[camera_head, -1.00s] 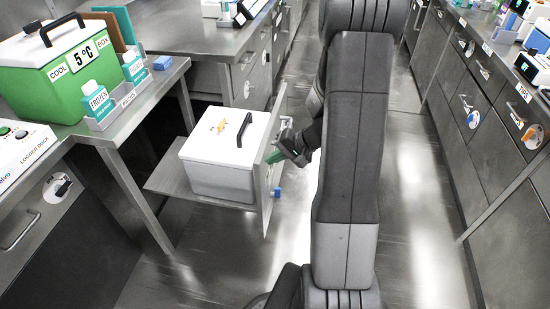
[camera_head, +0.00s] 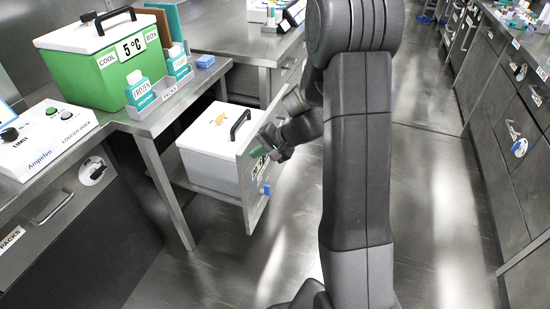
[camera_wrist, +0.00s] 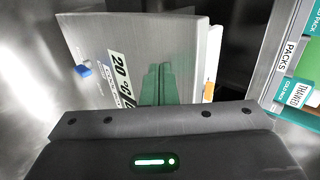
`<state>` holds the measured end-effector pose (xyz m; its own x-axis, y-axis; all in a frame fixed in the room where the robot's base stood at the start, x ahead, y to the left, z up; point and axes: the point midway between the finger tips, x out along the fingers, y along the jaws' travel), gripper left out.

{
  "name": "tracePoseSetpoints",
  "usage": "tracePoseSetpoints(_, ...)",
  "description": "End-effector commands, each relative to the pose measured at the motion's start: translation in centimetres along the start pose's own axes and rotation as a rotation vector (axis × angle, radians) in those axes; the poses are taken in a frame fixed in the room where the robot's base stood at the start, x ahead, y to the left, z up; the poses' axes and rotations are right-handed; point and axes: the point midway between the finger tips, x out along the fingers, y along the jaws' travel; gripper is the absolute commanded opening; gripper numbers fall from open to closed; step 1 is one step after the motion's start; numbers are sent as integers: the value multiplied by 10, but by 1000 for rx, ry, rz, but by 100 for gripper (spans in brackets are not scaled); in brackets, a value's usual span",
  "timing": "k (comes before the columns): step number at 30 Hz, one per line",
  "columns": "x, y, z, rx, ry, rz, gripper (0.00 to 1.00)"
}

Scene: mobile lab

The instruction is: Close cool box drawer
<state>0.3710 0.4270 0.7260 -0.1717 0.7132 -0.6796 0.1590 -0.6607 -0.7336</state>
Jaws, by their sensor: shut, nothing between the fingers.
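The drawer (camera_head: 255,205) stands partly out below the bench on the left, with a steel front panel. A white box with a black handle (camera_head: 212,143) sits inside it. In the wrist view the drawer's front panel (camera_wrist: 92,50) carries a "20 °C" label and a small blue piece (camera_wrist: 83,70). My gripper (camera_head: 262,150) is at the outer face of the drawer front. Its green fingers (camera_wrist: 157,84) are together and empty, against or very close to the panel; exact contact is hard to tell.
A logger dock (camera_head: 45,140) is at the far left. Steel cabinets (camera_head: 515,150) line the right, with open floor between.

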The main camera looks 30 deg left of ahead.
Motion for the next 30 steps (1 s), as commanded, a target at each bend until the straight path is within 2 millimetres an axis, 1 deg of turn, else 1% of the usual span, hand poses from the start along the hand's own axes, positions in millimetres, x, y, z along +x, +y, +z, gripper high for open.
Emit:
tracePoseSetpoints(1, 9, -7, 0, -4, -1, 0, 0)
tracePoseSetpoints(3, 18, -16, 0, -4, -2, -1, 0)
tracePoseSetpoints(30, 142, -134, 0, -3, -1, 0, 0)
